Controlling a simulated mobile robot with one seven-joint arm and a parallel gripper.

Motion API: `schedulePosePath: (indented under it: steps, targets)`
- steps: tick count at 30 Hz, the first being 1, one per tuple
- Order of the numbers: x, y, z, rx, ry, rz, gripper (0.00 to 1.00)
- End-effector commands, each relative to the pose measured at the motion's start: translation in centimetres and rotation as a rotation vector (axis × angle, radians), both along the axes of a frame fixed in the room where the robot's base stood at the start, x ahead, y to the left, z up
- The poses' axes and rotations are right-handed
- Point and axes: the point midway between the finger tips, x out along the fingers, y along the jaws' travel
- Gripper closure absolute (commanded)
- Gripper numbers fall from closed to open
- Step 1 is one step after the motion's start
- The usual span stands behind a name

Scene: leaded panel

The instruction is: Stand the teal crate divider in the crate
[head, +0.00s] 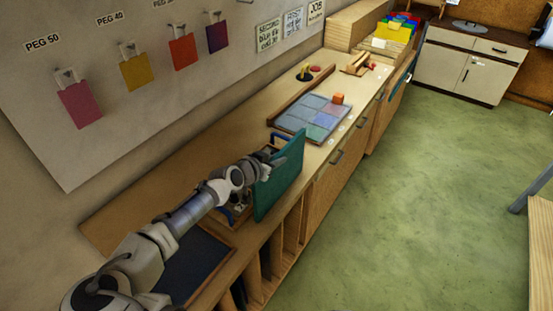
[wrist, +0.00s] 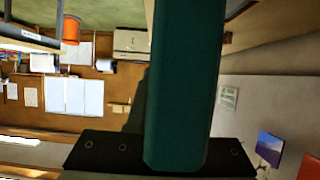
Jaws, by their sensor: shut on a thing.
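The teal crate divider (head: 280,178) is a flat panel held upright on its edge at the front of the counter. It also fills the middle of the wrist view (wrist: 187,80) as a dark teal band. My gripper (head: 266,170) is shut on the divider, and its dark jaw part shows low in the wrist view. The crate (head: 241,215) is a wooden box with blue parts at its ends, mostly hidden behind my arm and the divider. I cannot tell whether the divider's lower edge is inside the crate or in front of it.
A leaded glass panel (head: 313,117) with an orange block (head: 338,99) on it lies beyond the crate. A dark mat (head: 196,268) lies on the near side. Coloured bags (head: 78,104) hang on the wall board. The green floor (head: 420,190) is open.

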Motion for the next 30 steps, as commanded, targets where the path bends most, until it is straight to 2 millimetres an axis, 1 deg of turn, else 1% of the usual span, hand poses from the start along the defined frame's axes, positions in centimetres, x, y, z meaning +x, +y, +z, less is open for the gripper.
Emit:
schedulePosePath:
  steps: [5, 6, 10, 11, 21, 26, 30]
  targets:
    - [0.0, 0.0, -0.1, -0.001, -0.002, 0.000, 1.00]
    - [0.0, 0.0, -0.2, 0.000, 0.000, -0.001, 0.75]
    - [0.0, 0.0, -0.2, 0.000, 0.000, 0.000, 0.51]
    - [0.0, 0.0, -0.2, 0.000, 0.000, 0.000, 0.50]
    - [0.0, 0.0, 0.0, 0.001, -0.001, 0.000, 0.50]
    - [-1.4, 1.2, 0.8, 0.000, 0.000, 0.004, 0.50]
    - [-3.3, 2.7, 1.9, -0.001, -0.001, 0.004, 0.50]
